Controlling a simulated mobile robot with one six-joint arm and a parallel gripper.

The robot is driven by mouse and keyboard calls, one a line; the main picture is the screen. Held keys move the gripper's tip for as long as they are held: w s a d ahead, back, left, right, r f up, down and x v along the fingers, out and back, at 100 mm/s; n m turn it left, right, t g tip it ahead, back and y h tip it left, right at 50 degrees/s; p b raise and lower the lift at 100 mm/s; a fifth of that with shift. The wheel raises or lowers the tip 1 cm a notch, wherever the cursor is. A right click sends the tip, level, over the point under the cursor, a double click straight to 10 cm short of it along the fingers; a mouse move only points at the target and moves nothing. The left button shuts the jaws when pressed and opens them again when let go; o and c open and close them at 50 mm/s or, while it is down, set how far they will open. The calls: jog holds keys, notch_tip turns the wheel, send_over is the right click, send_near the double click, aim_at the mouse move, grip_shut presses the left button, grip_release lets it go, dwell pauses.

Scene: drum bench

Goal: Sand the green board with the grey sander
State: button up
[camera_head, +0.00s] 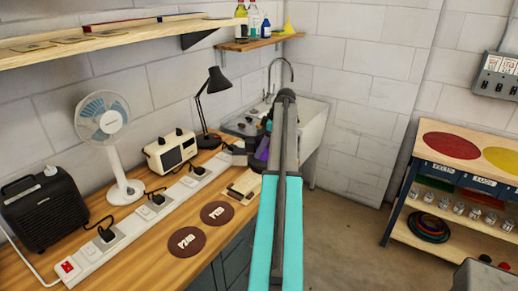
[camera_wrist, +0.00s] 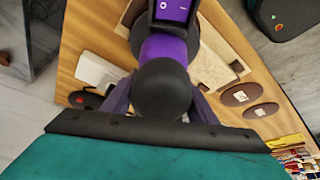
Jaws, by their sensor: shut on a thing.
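A purple and black power tool, which looks like a sander (camera_wrist: 168,48), fills the upper middle of the wrist view. Its round black knob faces the camera. My gripper (camera_wrist: 160,100) is shut on this tool, its dark fingers on either side of the body. In the head view a purple part of the tool (camera_head: 262,149) shows beside my arm, above the far end of the wooden bench; the arm hides the rest. I see no clearly grey sander. I cannot make out a green board to be sanded in either view.
Two brown sanding discs (camera_head: 187,241) lie on the wooden bench (camera_head: 140,262), near a white power strip (camera_head: 120,236). A fan (camera_head: 104,120), radio (camera_head: 170,152) and lamp (camera_head: 205,105) stand behind. A workbench with red and yellow discs (camera_head: 450,146) stands right, across open floor.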

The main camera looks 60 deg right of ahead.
aim_at(259, 136)
jog(key=shift+d+r, duration=0.1)
jog(key=shift+r, duration=0.1)
dwell(0.3)
jog(key=shift+r+p, duration=1.1)
jog(key=shift+r, duration=1.8)
